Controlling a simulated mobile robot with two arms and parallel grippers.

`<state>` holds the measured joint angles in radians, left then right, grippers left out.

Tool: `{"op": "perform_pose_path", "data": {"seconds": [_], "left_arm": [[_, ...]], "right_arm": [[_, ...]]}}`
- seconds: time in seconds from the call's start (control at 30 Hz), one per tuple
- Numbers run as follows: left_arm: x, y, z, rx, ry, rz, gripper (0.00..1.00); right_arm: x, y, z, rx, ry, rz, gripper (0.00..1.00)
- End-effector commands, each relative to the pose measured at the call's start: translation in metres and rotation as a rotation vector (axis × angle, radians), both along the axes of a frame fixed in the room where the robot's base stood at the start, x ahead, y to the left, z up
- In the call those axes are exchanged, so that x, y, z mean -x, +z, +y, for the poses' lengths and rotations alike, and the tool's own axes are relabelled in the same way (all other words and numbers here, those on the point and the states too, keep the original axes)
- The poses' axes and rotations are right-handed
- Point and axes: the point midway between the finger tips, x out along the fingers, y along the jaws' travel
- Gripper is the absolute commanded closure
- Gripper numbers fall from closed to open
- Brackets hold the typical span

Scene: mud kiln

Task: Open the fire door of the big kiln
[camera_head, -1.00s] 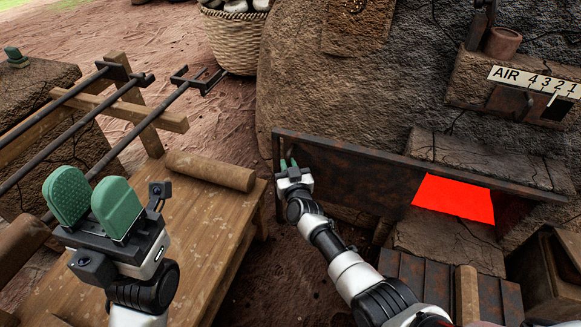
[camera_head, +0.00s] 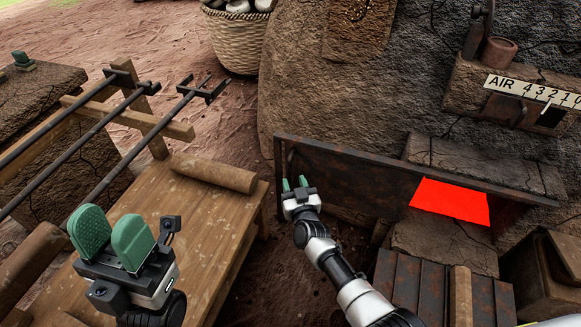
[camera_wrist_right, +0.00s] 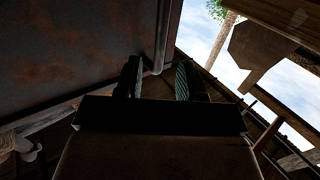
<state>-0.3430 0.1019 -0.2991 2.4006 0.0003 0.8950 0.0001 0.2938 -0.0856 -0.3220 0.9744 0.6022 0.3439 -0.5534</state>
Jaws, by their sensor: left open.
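The fire door (camera_head: 345,172) is a long rusty dark plate standing out in front of the big kiln (camera_head: 310,75). A bright red glowing patch (camera_head: 450,202) shows toward its right part. My right gripper (camera_head: 296,185) is near the door's left end, its two green fingers apart. In the right wrist view, the open fingers (camera_wrist_right: 160,80) are close beside the door plate (camera_wrist_right: 75,50). A round bar (camera_wrist_right: 164,38) on the door's edge shows beyond the gap between them; contact cannot be told. My left gripper (camera_head: 110,238) is open and empty above the wooden table.
The wooden table (camera_head: 190,210) with a clay roll (camera_head: 213,172) and a rack of metal rods (camera_head: 75,145) fill the left. A basket (camera_head: 235,40) stands behind. An air scale (camera_head: 535,92) is at right. A ribbed dark cover (camera_head: 415,285) lies low in front.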

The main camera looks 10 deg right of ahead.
Motion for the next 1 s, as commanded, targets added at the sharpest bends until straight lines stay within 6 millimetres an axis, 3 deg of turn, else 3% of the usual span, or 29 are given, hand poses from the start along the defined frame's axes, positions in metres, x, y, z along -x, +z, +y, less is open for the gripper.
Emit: {"op": "perform_pose_path", "data": {"seconds": [0.1, 0.3, 0.9, 1.0], "left_arm": [[0.001, 0.014, 0.000, 0.001, 0.000, 0.006, 0.57], [0.001, 0.021, 0.000, 0.002, 0.000, 0.004, 0.57], [0.001, 0.022, 0.000, 0.003, 0.000, 0.003, 0.57], [0.001, 0.023, 0.000, 0.005, 0.001, 0.001, 0.57]], "right_arm": [[0.024, 0.004, -0.003, 0.000, 0.000, 0.002, 0.61], [0.045, 0.001, -0.006, 0.001, 0.001, 0.000, 0.61], [0.049, 0.000, -0.006, 0.000, 0.001, -0.002, 0.61], [0.050, 0.009, -0.008, -0.007, -0.003, -0.030, 0.61]]}}
